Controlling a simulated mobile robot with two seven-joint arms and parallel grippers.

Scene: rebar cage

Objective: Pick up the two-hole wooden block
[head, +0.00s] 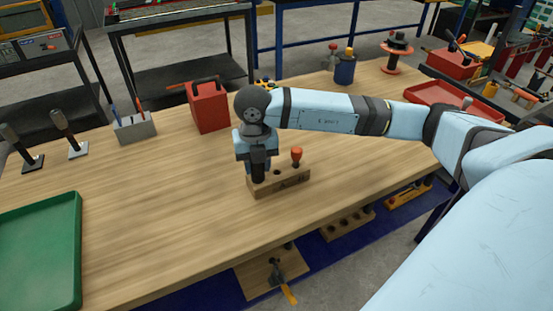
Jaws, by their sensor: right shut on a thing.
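The wooden block (283,187) is near the front middle of the wooden table, a long piece with dark marks on its front face. A tool with an orange-red handle (296,154) stands upright at its right end, and a dark hole shows in the top near the middle. My right gripper (258,174) points down at the block's left end and is shut on it. The gripper hides that end, so I cannot count all the holes. I cannot tell whether the block touches the table. My left gripper is not in view.
A green tray (72,262) lies at the front left. A red box (208,112) and a grey holder (135,128) stand behind. Two dark-handled tools (70,135) stand at the left. A red tray (455,97) is at the back right. Table left of the block is clear.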

